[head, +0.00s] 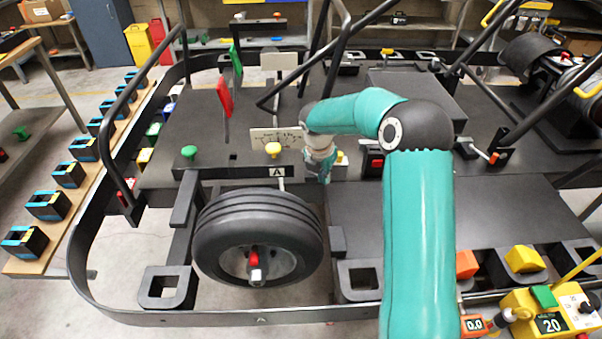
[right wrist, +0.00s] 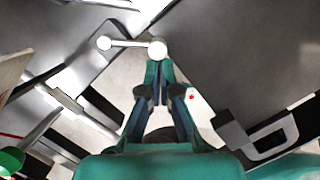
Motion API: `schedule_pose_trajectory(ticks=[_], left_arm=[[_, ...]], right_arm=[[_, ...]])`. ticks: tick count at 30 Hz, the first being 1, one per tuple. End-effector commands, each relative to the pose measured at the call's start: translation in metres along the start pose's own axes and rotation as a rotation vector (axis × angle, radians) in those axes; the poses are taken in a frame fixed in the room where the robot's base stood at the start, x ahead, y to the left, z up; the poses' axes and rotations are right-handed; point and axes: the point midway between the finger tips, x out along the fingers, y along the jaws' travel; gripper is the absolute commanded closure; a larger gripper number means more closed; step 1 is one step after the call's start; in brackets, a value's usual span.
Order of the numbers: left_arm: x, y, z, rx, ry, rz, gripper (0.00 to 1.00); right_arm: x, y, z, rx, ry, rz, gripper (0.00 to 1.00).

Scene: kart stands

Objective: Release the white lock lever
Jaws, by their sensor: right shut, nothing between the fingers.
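The white lock lever (right wrist: 130,45) shows in the right wrist view as a short rod with a small round end at left and a larger white ball (right wrist: 157,48) at right. My right gripper (right wrist: 159,68) is shut and empty. Its fingertips are right at the white ball; I cannot tell whether they touch it. In the head view my right gripper (head: 323,176) points down behind the wheel, beside the plate marked A, and I cannot make out the lever there. My left gripper is not in view.
A black wheel (head: 258,238) with a red-and-silver hub stands in front. A green knob (head: 189,152) and a yellow knob (head: 273,149) stand on the kart deck. A black rail (head: 200,318) rings the kart. A yellow control box (head: 550,312) stands at front right.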

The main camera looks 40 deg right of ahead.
Motion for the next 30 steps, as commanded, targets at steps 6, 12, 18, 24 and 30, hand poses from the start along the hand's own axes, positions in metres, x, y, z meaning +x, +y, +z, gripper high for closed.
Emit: schedule_pose_trajectory(ticks=[6,12,18,24,30], left_arm=[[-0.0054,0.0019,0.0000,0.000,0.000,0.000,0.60],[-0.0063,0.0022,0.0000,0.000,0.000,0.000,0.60],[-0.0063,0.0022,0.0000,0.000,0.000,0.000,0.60],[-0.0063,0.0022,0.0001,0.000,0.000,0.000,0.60],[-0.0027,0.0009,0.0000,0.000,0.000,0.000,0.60]], right_arm=[[0.0011,-0.0019,0.0059,0.000,0.000,-0.001,1.00],[0.0015,0.0004,0.0071,-0.004,-0.001,0.000,1.00],[0.0014,0.0025,0.0071,-0.006,-0.003,0.002,1.00],[0.0010,0.0034,0.0073,-0.007,-0.005,0.003,1.00],[0.0002,0.0040,-0.0007,-0.009,-0.004,0.004,1.00]])
